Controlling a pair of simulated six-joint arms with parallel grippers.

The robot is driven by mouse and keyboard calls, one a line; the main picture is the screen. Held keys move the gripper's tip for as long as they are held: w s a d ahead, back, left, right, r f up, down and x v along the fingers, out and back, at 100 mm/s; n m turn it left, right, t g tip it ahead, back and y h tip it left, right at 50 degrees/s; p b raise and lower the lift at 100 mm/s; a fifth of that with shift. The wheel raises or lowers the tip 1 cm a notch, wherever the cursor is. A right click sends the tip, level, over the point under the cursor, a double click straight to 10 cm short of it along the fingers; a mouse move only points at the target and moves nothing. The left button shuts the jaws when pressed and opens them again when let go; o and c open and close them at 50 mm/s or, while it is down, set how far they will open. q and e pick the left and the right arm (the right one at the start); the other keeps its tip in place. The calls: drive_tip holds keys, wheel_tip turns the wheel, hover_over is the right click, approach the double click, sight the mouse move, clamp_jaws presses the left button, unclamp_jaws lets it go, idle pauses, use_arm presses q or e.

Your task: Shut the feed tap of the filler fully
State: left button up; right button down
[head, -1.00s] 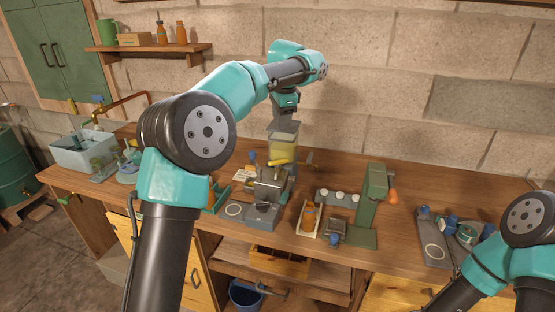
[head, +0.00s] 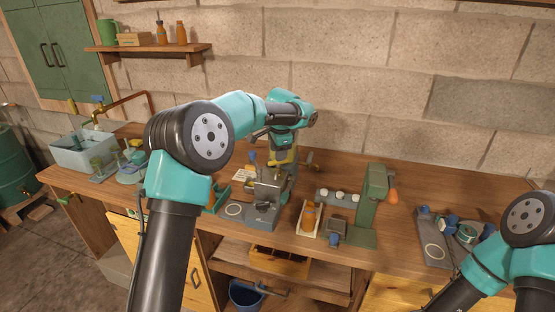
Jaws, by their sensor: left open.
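The filler (head: 266,195) is a grey metal machine on the bench, in the middle of the head view. Its tank of yellow oil (head: 283,156) stands at its back and is now mostly hidden behind my left gripper. A small brass-coloured fitting (head: 308,164) sticks out to the right of the tank. The yellow lever at the front of the tank is mostly covered, and I cannot tell how the feed tap is turned. My left gripper (head: 284,156) is open and points down at the tank; contact cannot be made out. My right gripper is out of view.
A green press (head: 375,200) with an orange knob stands to the right. An amber bottle (head: 309,217) stands in a pale tray between it and the filler. A grey plate (head: 430,240) with blue-topped parts lies farther right. A sink (head: 83,155) is at the left.

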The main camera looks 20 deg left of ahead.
use_arm(q)
drive_tip(key=shift+w+a+f, duration=0.1)
drive_tip(key=shift+w+f, duration=0.05)
drive_tip(key=shift+f, duration=0.8)
drive_tip(key=shift+w+a+f, duration=0.1)
drive_tip(key=shift+w+f, duration=0.05)
drive_tip(key=shift+f, duration=0.75)
drive_tip(key=shift+c, duration=0.3)
clamp_jaws()
